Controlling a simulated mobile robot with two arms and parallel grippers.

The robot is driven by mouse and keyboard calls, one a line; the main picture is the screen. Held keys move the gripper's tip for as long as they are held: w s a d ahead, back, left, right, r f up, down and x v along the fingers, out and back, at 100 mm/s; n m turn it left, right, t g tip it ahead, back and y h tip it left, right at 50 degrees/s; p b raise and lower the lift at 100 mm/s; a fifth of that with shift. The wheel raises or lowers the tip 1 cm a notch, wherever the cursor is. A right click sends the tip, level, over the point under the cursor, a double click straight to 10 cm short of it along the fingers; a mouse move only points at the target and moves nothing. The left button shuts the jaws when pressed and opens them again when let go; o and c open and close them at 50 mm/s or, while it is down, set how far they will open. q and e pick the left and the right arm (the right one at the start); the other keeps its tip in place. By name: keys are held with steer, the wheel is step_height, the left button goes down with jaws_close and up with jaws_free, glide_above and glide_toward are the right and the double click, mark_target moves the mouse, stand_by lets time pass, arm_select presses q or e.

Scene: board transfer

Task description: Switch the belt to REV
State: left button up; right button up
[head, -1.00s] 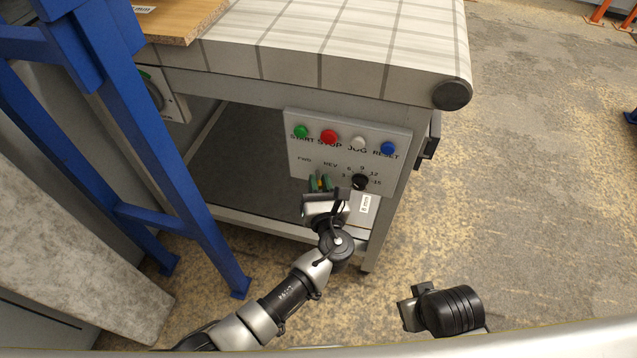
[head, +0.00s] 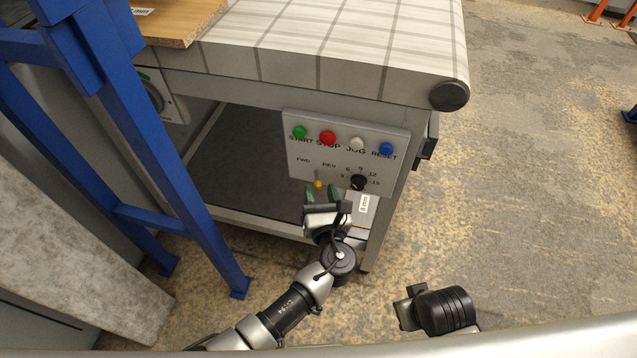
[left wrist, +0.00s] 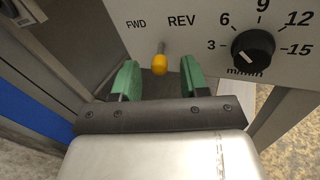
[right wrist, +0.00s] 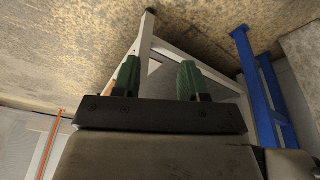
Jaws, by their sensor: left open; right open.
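The belt's control panel (head: 345,150) is on the front of the conveyor. Its small lever with a yellow tip (head: 318,184) sits below the FWD and REV labels. In the left wrist view the lever (left wrist: 160,62) sticks out between and below the two labels; I cannot tell for sure which side it is set to. My left gripper (head: 321,194) is open, just below the lever and apart from it, with a green finger to each side of it in the left wrist view. My right gripper (right wrist: 158,78) is open and empty, low and away from the panel.
A black speed dial (left wrist: 253,50) is right of the lever. START, STOP, JOG and RESET buttons (head: 328,138) run along the panel's top. A blue frame (head: 180,200) stands at left. The floor right of the conveyor (head: 530,180) is clear.

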arm_select(q)
steer(key=s+d, duration=0.1)
steer(key=s, duration=0.7)
steer(key=shift+p, duration=0.45)
arm_select(e)
step_height(320, 180, down, 4)
